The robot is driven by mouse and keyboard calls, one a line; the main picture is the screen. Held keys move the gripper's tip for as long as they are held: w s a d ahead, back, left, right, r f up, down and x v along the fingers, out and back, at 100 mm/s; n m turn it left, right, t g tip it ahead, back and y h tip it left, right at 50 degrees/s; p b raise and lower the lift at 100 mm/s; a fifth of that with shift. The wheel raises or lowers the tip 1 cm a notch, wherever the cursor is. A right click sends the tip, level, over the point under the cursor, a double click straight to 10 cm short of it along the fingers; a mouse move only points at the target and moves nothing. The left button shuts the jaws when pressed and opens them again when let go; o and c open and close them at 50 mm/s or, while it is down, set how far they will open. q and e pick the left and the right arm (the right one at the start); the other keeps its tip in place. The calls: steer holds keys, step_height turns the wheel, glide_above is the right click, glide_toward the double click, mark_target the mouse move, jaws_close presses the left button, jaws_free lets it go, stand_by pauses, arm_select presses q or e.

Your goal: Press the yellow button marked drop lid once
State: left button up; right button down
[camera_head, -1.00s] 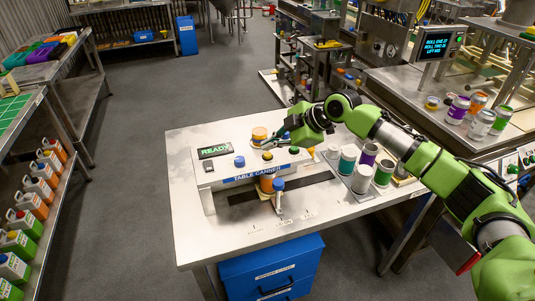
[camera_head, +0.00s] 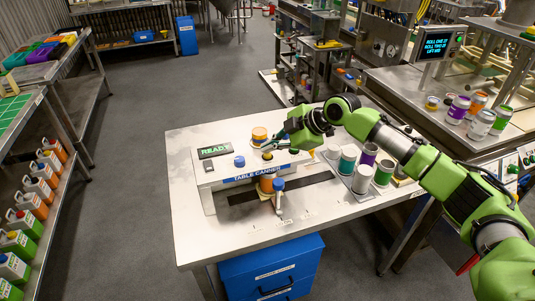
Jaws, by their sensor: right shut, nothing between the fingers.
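The table canner (camera_head: 225,176) is a white machine on the metal table, with a blue name strip and a screen reading READY (camera_head: 214,150). A small yellow button (camera_head: 267,156) shows on its top, right of a blue knob (camera_head: 239,161). Its marking is too small to read. My right gripper (camera_head: 264,149) is shut and empty, pointing down and left, its tips right at or just above the yellow button. I cannot tell whether they touch it. An orange can (camera_head: 266,185) stands under the machine's front. My left gripper is not in view.
A tray with several white, green and purple cans (camera_head: 361,178) stands right of the machine, beneath my right arm. A stack of orange lids (camera_head: 259,134) is behind the button. A blue drawer unit (camera_head: 270,270) is under the table. The table's front left is clear.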

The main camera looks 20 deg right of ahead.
mark_target(270, 155)
steer(key=shift+f, duration=0.5)
stand_by(0.5)
steer(key=shift+r, duration=0.15)
steer(key=shift+r+p, duration=0.65)
steer(key=shift+r, duration=0.1)
step_height(270, 155, up, 5)
steer(key=p, duration=0.4)
stand_by(0.5)
stand_by(0.4)
